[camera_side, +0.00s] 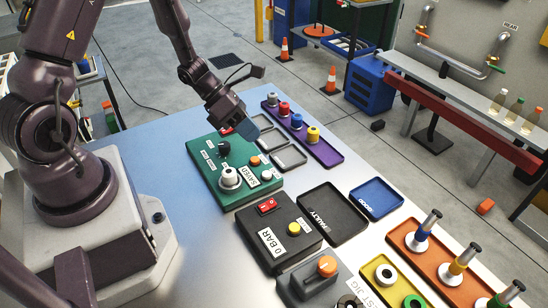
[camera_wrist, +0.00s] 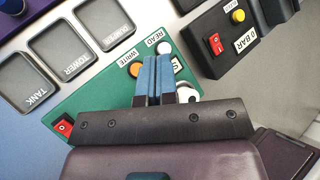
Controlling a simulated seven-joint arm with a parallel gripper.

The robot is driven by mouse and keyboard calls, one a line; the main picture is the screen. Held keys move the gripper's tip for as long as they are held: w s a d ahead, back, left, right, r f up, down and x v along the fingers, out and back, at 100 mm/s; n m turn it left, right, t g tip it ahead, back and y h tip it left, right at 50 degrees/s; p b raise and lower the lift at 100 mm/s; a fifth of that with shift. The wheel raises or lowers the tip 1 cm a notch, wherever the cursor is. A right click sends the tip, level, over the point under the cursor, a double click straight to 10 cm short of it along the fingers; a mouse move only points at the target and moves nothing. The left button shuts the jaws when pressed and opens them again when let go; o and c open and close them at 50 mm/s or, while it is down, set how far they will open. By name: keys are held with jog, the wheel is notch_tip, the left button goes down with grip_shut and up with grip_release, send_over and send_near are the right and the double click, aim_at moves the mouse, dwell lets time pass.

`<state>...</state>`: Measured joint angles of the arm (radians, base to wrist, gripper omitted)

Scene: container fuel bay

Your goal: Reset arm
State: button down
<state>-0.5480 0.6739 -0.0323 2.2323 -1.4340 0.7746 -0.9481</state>
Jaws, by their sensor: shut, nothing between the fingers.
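My arm reaches over the green control panel (camera_side: 228,186) on the table. My gripper (camera_side: 247,131) hangs above the panel's far end in the side view. In the wrist view its two blue fingers (camera_wrist: 155,60) lie side by side, closed and empty, over the green panel (camera_wrist: 98,100). The fingers hide part of the panel, including part of a white knob (camera_wrist: 187,93). An orange button (camera_wrist: 136,70) and a white button (camera_wrist: 163,48) show beside the fingertips. A red switch (camera_wrist: 64,128) is at the panel's lower left.
A black box (camera_side: 281,232) labelled 0 BAR, a black FAULTY tray (camera_side: 347,233) and a blue GOOD tray (camera_side: 377,199) stand to the right. A purple tray (camera_side: 325,154) holds several coloured knobs. Grey trays (camera_wrist: 106,22) line the panel's far side. Bare table lies left of the panel.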

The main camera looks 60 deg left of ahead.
jog(key=s+d+r+m+y, duration=0.1)
jog(key=s+r+m, duration=0.3)
jog(key=r+m, duration=0.4)
jog(key=s+d+r+m+y, duration=0.2)
jog(key=s+r+m, duration=0.3)
jog(key=m, duration=0.8)
jog(key=s+d+r+m+y, duration=0.2)
jog(key=s+r+m+y, duration=0.2)
jog(key=r+m, duration=0.7)
jog(key=shift+s+d+r, duration=0.15)
jog(key=shift+s+r, duration=0.3)
jog(key=shift+s, duration=0.05)
